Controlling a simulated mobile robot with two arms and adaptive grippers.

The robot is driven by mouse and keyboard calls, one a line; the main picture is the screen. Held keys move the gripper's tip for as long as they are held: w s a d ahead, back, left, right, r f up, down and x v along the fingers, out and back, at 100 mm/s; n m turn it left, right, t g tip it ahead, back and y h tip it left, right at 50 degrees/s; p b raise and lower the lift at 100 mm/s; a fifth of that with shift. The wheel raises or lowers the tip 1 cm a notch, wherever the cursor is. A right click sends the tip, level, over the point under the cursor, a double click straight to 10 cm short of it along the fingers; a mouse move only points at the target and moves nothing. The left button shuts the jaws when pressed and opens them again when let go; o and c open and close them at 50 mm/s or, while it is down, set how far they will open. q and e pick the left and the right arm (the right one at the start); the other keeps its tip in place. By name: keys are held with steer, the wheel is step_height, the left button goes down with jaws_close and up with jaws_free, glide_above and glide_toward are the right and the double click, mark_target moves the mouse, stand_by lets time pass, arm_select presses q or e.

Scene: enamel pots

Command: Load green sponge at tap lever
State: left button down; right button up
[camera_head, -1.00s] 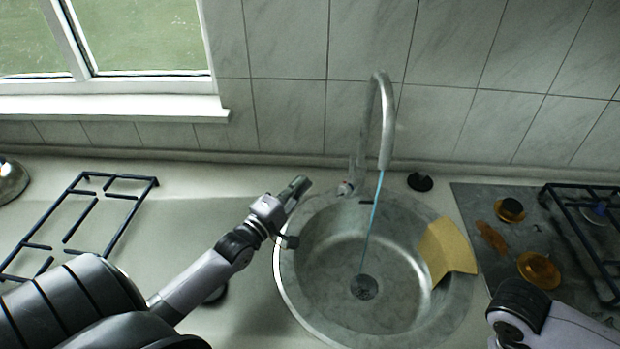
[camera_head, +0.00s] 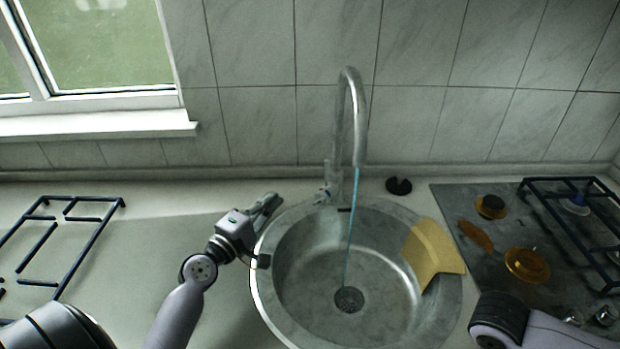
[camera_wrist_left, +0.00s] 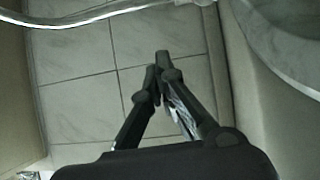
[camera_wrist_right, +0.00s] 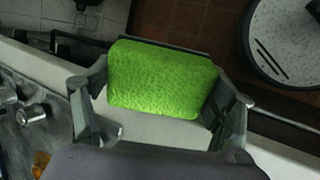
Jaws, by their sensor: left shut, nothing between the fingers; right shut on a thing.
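A green sponge (camera_wrist_right: 163,79) is gripped between the fingers of my right gripper (camera_wrist_right: 160,95) in the right wrist view. In the head view that gripper is out of the frame and only part of my right arm shows at the lower right. My left gripper (camera_head: 267,203) is shut and empty beside the left rim of the sink; it also shows shut in the left wrist view (camera_wrist_left: 163,72). The tap (camera_head: 357,120) stands behind the sink, with a thin blue stream falling from its spout. The small lever (camera_head: 325,192) shows at the tap's base, just right of the left gripper.
The round metal sink (camera_head: 390,320) has a yellow cloth (camera_head: 432,252) over its right rim. A black stopper (camera_head: 398,186) lies behind it. A hob (camera_head: 470,200) with a dark grate stands right; another grate (camera_head: 98,245) lies left. The wall rises behind the tap.

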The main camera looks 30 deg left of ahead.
mark_target(326, 175)
steer(key=shift+r, duration=0.1)
step_height(326, 175, up, 2)
steer(key=shift+r+p, duration=0.1)
steer(key=shift+p, duration=1.15)
steer(key=shift+r+p, duration=0.65)
steer(key=shift+r, duration=0.1)
arm_select(q)
steer(key=w+d+r, duration=0.1)
steer(key=w+d, duration=0.2)
steer(key=w, duration=0.9)
steer(key=shift+w+d, duration=0.25)
steer(key=shift+d, duration=0.1)
